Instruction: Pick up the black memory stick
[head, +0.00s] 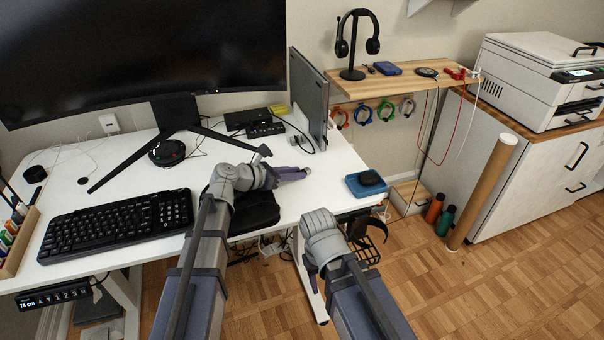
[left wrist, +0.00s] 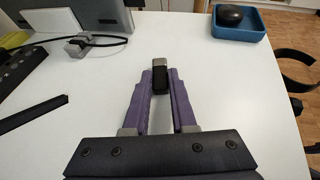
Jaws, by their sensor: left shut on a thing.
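The black memory stick (left wrist: 160,79) is between the purple fingertips of my left gripper (left wrist: 158,84) in the left wrist view. Its grey metal end points away from my gripper, and its lower end lies between the fingers. In the head view my left gripper (head: 294,174) is over the right part of the white desk, with a small bit of the stick (head: 308,171) at its tips. I cannot tell whether the stick touches the desk.
A blue tray (head: 354,188) with a dark rounded object (head: 370,177) is at the desk's right edge. A grey upright panel (head: 309,98) and a grey adapter (left wrist: 80,46) are behind. A keyboard (head: 118,226) is on the left. The desk around the stick is clear.

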